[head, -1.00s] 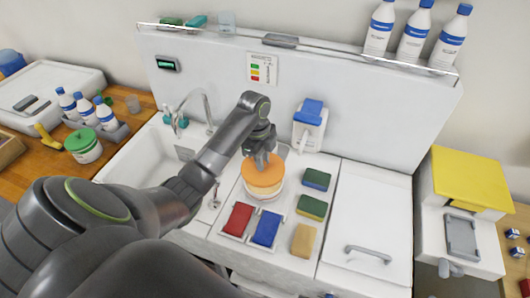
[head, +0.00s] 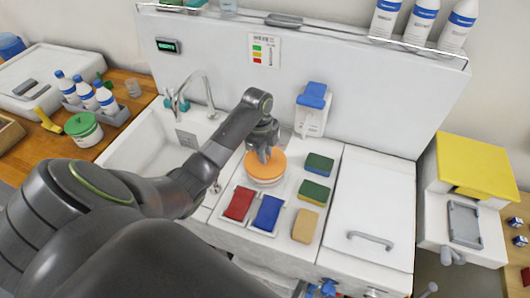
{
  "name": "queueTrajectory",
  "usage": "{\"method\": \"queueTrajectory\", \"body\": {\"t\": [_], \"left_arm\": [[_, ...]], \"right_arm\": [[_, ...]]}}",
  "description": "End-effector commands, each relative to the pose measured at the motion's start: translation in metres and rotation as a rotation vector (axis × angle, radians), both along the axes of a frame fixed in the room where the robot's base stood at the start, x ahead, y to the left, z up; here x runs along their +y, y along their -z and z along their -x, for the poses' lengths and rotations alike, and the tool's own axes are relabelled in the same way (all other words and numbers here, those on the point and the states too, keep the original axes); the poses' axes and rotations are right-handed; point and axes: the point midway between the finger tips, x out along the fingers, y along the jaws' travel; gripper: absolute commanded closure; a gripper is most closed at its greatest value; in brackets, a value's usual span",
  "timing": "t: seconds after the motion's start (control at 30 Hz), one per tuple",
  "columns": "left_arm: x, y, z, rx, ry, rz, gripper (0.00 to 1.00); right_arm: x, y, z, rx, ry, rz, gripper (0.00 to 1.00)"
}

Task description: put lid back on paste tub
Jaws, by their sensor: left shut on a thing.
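The orange lid (head: 278,168) is in the head view, above the sink counter, held flat at the mouth of the white paste tub (head: 266,184). My left gripper (head: 265,156) points down at the lid's top and is shut on it. The gripper and wrist cover the middle of the lid's upper side. Only a low band of the tub shows under the lid, so I cannot tell whether the lid is fully seated. My right gripper is not in view.
A red cloth (head: 239,204) and a blue cloth (head: 267,213) lie in front of the tub. Green-topped sponges (head: 314,191) and a tan sponge (head: 305,226) are to its right. A white dispenser (head: 311,119) stands behind. The sink (head: 145,155) is left; the white lidded panel (head: 372,200) is clear.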

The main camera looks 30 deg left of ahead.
Motion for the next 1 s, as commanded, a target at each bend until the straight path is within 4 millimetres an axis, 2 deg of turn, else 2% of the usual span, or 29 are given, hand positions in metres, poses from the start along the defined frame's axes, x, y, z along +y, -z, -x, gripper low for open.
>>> {"method": "queueTrajectory", "body": {"t": [1.0], "left_arm": [[-0.0001, -0.0004, 0.0, 0.0, 0.0, 0.0, 1.0]], "right_arm": [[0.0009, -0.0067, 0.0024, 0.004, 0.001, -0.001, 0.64]]}}
